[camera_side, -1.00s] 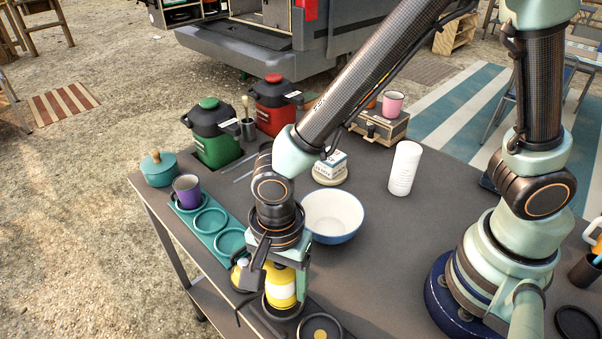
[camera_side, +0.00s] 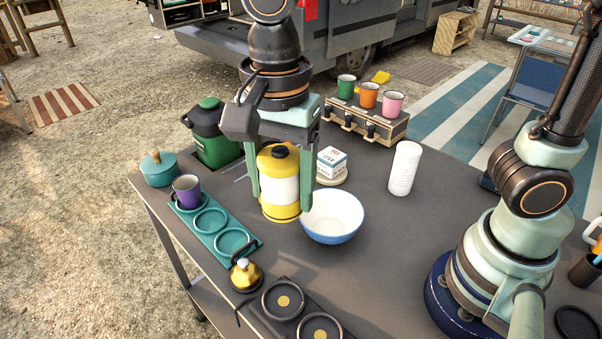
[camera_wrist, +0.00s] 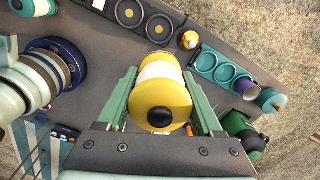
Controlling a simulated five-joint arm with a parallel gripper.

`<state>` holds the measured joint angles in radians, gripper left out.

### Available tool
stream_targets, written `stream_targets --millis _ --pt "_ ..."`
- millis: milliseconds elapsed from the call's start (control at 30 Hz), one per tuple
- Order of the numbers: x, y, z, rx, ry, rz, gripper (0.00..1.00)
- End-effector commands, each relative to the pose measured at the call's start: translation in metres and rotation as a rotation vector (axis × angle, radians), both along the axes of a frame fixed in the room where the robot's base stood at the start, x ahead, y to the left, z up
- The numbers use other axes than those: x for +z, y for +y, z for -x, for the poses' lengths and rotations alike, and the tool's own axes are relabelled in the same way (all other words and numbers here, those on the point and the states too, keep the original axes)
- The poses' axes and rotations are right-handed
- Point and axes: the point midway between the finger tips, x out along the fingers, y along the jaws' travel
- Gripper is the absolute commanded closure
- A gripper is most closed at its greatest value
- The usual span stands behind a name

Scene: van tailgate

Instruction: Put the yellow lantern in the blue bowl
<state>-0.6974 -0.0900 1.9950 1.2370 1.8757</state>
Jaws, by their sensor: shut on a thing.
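The yellow lantern (camera_side: 279,183) has a white middle band and a dark knob on top. My gripper (camera_side: 279,197) is shut on it, one finger on each side, and holds it upright. It appears raised above the table, just left of the bowl in the side view. In the wrist view the lantern (camera_wrist: 160,98) sits between my gripper's fingers (camera_wrist: 165,105). The blue bowl (camera_side: 332,229), white inside, stands on the table and looks empty. It does not show in the wrist view, where the lantern and gripper body may hide it.
A teal tray (camera_side: 231,241) with a purple mug (camera_side: 187,191) lies left.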

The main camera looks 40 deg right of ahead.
Motion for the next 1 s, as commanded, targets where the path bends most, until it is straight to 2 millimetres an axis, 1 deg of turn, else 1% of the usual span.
stream_targets --millis 33,100,167,200,300,400,500,600,667,767,867,1000 --pt "-0.001 -0.014 -0.008 -0.011 0.0 0.0 0.96" --pt "-0.002 -0.036 -0.019 -0.013 -0.001 0.0 0.96" --pt "-0.004 -0.056 -0.026 -0.014 -0.001 0.0 0.96" --pt "-0.005 -0.069 -0.031 -0.014 -0.002 -0.001 0.96" --pt "-0.007 -0.101 -0.039 -0.014 -0.002 -0.001 0.96" --pt "-0.009 -0.128 -0.043 -0.011 -0.001 0.0 0.96" --pt "-0.011 -0.147 -0.044 -0.008 -0.001 0.0 0.96" --pt "-0.012 -0.159 -0.044 -0.004 -0.001 0.0 0.96" --pt "-0.014 -0.163 -0.044 -0.002 -0.001 0.0 0.96" --pt "-0.025 -0.166 -0.044 0.001 0.003 0.0 0.96" --pt "-0.046 -0.166 -0.043 0.001 0.006 0.0 0.96" --pt "-0.081 -0.166 -0.043 0.001 0.008 0.001 0.96"
